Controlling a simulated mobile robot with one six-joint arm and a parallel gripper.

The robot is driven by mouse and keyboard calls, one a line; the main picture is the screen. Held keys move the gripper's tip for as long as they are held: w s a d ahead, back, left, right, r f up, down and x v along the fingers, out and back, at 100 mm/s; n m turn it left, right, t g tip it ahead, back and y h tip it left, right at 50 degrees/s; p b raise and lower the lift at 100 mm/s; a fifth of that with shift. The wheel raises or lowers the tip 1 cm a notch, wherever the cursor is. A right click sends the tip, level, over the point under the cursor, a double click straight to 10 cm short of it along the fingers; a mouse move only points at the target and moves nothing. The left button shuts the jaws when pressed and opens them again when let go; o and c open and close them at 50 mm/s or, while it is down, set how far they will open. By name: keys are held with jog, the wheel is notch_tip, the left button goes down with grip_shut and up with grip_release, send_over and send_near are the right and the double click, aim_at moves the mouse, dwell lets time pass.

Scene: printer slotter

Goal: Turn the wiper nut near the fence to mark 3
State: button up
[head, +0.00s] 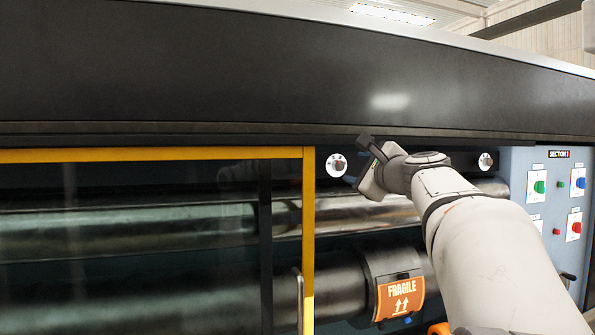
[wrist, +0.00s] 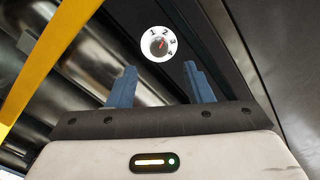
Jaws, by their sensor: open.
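The wiper nut (head: 339,166) nearer the yellow-framed guard is a small grey knob on a round white dial, under the dark upper panel. In the wrist view the nut (wrist: 158,45) is sharp, with numbers 1 to 4 around it. Its red pointer leans up and right, toward the side of 2 and 3; I cannot tell the exact mark. My gripper (head: 364,160) is just right of this dial in the head view. In the wrist view my gripper (wrist: 160,68) has its two blue fingers apart and empty, with the dial beyond the gap between their tips.
The yellow guard frame (head: 308,215) stands left of the dial. A second white dial (head: 486,161) is farther right, beside the control panel (head: 548,190) with coloured buttons. Shiny rollers (head: 345,215) run below. An orange FRAGILE label (head: 401,296) is on the lower roller.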

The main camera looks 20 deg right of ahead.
aim_at(339, 166)
jog(key=w+p, duration=0.2)
jog(key=w, duration=0.5)
jog(key=shift+w+a, duration=0.2)
jog(key=shift+a, duration=0.1)
jog(key=c, duration=1)
